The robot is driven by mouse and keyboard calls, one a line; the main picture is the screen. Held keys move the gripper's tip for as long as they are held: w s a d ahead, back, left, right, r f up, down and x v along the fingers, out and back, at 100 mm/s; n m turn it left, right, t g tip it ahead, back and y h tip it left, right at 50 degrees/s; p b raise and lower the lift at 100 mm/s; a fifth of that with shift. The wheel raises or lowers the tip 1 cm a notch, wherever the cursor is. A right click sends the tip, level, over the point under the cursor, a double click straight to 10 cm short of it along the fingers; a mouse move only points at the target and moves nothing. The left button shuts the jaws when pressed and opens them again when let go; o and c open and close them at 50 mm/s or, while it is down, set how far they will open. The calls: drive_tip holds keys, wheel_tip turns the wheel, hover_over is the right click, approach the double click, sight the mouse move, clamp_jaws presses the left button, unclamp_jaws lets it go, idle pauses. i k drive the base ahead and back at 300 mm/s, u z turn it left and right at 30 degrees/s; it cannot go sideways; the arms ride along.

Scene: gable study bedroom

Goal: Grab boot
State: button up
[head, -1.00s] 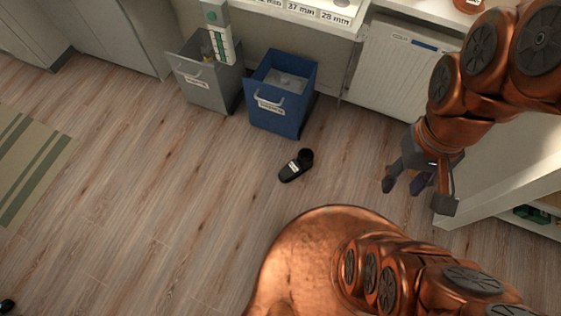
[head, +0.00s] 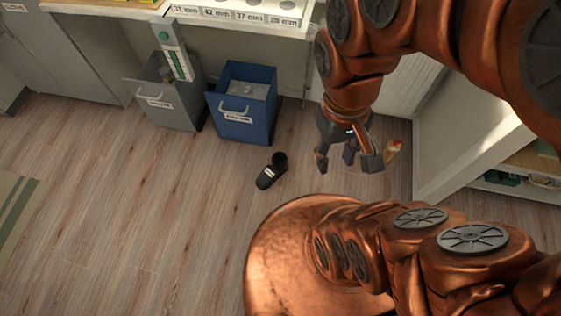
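A small black boot (head: 270,171) with a white label lies on the wooden floor, in front of the blue bin. My gripper (head: 347,163) hangs to the right of the boot, above the floor. Its fingers are spread apart and nothing shows between the fingertips. The gripper does not touch the boot. The boot is in full view.
A blue bin (head: 239,132) and a grey bin (head: 165,118) stand behind the boot, below a shelf with labelled holes (head: 240,12). An orange item (head: 392,150) shows just right of my gripper. A white shelf unit (head: 470,130) stands at right.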

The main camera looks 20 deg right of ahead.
sight(269, 175)
drive_tip(key=u, duration=1.75)
drive_tip(key=k, duration=0.45)
drive_tip(key=z, duration=0.35)
